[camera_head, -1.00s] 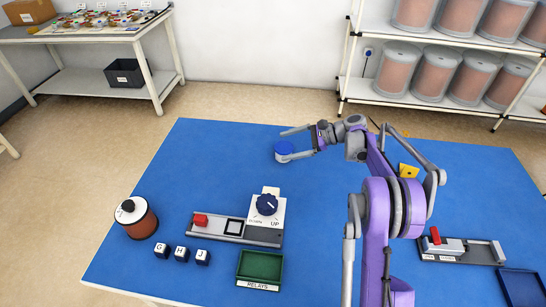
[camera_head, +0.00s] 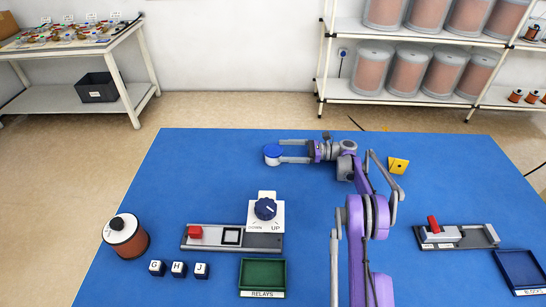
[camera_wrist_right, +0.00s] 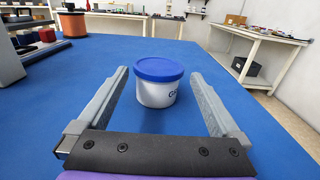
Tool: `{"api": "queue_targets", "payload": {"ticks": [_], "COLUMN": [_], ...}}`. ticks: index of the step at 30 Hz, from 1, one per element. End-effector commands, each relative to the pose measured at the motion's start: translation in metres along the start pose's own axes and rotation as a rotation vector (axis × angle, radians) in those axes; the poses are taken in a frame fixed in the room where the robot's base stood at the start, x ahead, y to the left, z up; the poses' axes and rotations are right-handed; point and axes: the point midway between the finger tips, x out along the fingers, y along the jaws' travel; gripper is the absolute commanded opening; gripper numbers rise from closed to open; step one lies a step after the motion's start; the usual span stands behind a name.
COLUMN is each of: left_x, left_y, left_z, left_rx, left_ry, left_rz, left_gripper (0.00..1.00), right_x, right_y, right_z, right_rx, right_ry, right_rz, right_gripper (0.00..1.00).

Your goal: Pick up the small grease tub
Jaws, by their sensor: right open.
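The small grease tub (camera_head: 272,158) is white with a blue lid and stands upright towards the back of the blue table. It also shows in the right wrist view (camera_wrist_right: 157,94), with part of a dark label on its side. My right gripper (camera_head: 281,151) is open at table level, with its fingers pointing left at the tub. In the wrist view the tub stands between the front parts of the two fingers (camera_wrist_right: 160,75), with a gap on each side. My left gripper is not in view.
The blue table (camera_head: 210,160) is clear around the tub. A yellow block (camera_head: 398,165) lies right of my wrist. A dial unit (camera_head: 265,213), lettered cubes (camera_head: 179,269), a copper-coloured spool (camera_head: 126,237) and a green tray (camera_head: 263,272) are nearer the front.

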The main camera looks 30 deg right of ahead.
Motion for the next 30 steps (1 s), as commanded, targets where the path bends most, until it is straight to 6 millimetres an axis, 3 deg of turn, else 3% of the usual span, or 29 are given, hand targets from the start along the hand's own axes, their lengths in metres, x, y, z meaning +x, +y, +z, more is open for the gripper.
{"api": "queue_targets", "payload": {"ticks": [12, 19, 30], "left_x": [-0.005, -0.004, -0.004], "left_y": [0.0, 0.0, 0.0], "left_z": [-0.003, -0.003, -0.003], "left_rx": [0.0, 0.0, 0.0], "left_ry": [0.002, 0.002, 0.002], "left_rz": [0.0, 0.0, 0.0], "left_gripper": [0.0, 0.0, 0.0], "right_x": [0.05, 0.052, 0.052], "right_y": [0.002, 0.002, 0.002], "right_z": [-0.002, -0.002, -0.002], "right_rx": [-0.001, -0.001, -0.001], "right_ry": [0.0, 0.001, 0.001], "right_rz": [0.002, 0.0, 0.0], "right_gripper": [1.0, 1.0, 0.35]}}
